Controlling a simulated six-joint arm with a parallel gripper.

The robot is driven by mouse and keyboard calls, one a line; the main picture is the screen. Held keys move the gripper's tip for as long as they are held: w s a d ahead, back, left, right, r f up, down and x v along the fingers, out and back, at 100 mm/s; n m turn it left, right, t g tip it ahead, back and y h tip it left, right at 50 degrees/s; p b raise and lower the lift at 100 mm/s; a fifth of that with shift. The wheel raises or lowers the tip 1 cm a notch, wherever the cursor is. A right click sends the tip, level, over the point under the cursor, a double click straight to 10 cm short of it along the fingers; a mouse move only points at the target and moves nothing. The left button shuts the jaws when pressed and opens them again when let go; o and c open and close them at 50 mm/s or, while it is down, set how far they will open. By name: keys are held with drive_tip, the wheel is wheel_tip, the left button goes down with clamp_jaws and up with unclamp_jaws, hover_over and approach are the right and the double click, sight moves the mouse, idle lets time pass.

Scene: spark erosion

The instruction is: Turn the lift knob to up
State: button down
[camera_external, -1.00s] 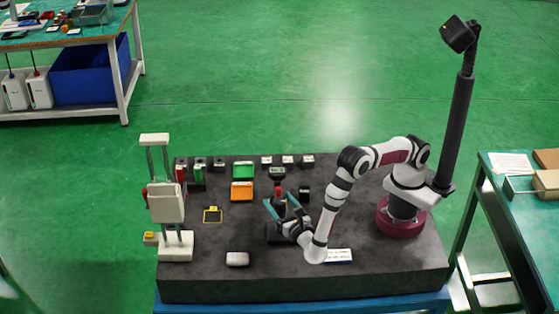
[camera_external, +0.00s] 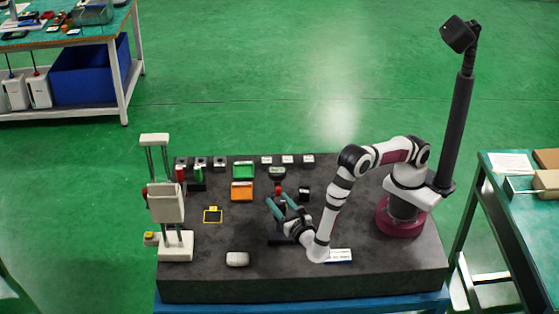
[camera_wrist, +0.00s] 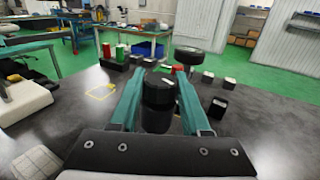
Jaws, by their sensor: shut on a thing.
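A black cylindrical knob (camera_wrist: 157,100) stands between the teal fingers of my gripper (camera_wrist: 158,84) in the wrist view. A small white mark shows on its top, towards the right side. The fingers flank the knob left and right, and my gripper is shut on it. In the external view my gripper (camera_external: 278,201) is low over the middle of the dark slab; the knob is mostly hidden there by the fingers and wrist. I see no readable up label.
A white column machine (camera_external: 166,203) stands left on the dark slab (camera_external: 200,287). An orange block (camera_external: 241,191) and a green block (camera_external: 243,169) lie behind my gripper. A yellow-edged square (camera_external: 213,215) and a pale rounded piece (camera_external: 237,259) are to the left.

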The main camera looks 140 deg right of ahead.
drive_tip(key=n+t+h, duration=0.1)
drive_tip(key=n+t, duration=0.2)
drive_tip(key=t, duration=0.2)
drive_tip(key=shift+n+t+y, duration=0.3)
drive_tip(key=shift+n+t, duration=1.7)
drive_tip(key=shift+t, duration=1.2)
drive_tip(key=shift+c, duration=1.8)
unclamp_jaws()
drive_tip(key=v, duration=1.5)
drive_tip(key=shift+s+a, duration=0.15)
drive_tip(key=shift+a, duration=0.2)
drive_tip(key=shift+r, duration=0.1)
